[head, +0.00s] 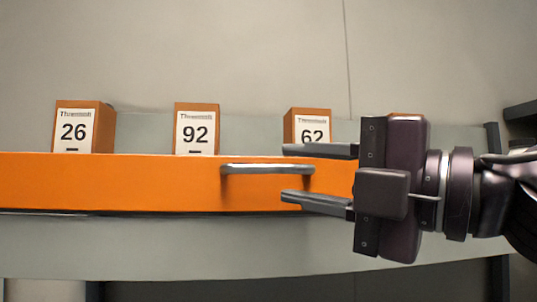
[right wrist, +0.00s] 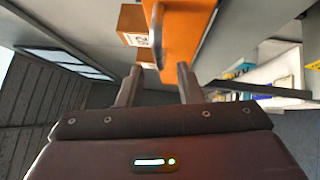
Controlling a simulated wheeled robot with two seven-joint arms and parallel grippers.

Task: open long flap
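The long flap (head: 110,182) is a wide orange panel across the head view, standing upright in front of the numbered boxes. A grey metal bar handle (head: 267,169) is fixed to its face. The flap (right wrist: 190,28) and handle (right wrist: 157,35) also show in the right wrist view. My right gripper (head: 300,173) comes in from the right with its fingers apart, one above and one below the level of the handle. Its fingertips overlap the handle's right end in the head view; I see no grip on it. My left gripper is not in view.
Orange boxes labelled 26 (head: 74,131), 92 (head: 196,134) and 62 (head: 312,127) stand behind the flap. Another orange box top is mostly hidden behind my right gripper. A grey surface (head: 150,258) lies below the flap, and a plain wall is behind.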

